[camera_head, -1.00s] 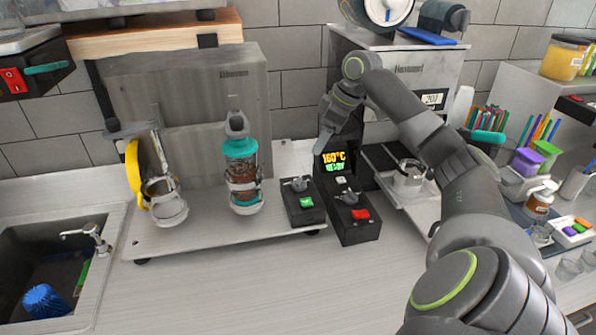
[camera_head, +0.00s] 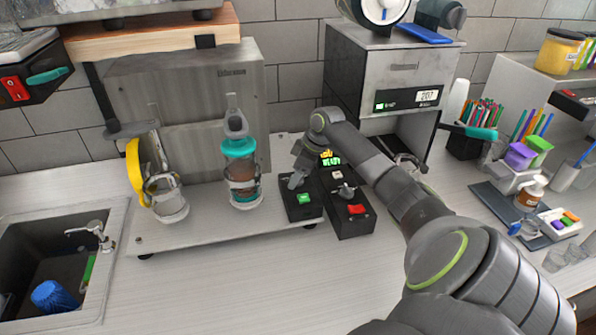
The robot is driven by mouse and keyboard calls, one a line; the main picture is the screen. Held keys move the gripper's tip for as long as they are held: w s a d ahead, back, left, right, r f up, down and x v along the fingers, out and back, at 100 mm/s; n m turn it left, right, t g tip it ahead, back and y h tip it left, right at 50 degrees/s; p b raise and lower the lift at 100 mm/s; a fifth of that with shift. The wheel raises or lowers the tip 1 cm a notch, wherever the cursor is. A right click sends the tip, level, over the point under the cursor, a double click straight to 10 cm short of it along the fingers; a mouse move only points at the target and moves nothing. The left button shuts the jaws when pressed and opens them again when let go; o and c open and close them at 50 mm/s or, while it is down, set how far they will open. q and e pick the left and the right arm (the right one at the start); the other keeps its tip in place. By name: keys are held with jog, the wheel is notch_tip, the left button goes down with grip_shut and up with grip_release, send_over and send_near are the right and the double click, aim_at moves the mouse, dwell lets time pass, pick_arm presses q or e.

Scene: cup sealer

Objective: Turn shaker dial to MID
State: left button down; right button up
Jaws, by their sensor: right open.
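The shaker's black control box (camera_head: 308,211) carries a green button (camera_head: 304,199) and, behind it, a dial that my gripper now covers. My right gripper (camera_head: 295,182) is open and points down at this dial, low over the box. I cannot tell whether its fingers touch the dial, nor read the dial's setting. The shaker holds a teal-topped bottle (camera_head: 240,165) in one clamp. Its other holder (camera_head: 167,200), with a yellow strap, stands to the left. My left gripper is out of view.
A second black control box (camera_head: 355,224) with a grey dial (camera_head: 345,190) and red button stands just right. A steel machine (camera_head: 390,75) with a display is behind. The sink (camera_head: 50,255) is at left, and the front counter (camera_head: 230,290) is clear.

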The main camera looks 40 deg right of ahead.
jog(key=c, duration=1)
jog(key=shift+n, duration=0.4)
jog(key=shift+w+n+g+y+b, duration=0.1)
jog(key=shift+n+g+y+b, duration=0.35)
jog(key=shift+n, duration=0.75)
jog(key=shift+d+n+g+y+b, duration=0.1)
jog(key=shift+n+g+y+b, duration=0.15)
jog(key=shift+n+y+b, duration=0.7)
jog(key=shift+n+h, duration=0.45)
jog(key=shift+h, duration=0.05)
jog(key=shift+r, duration=0.1)
jog(key=o, duration=1)
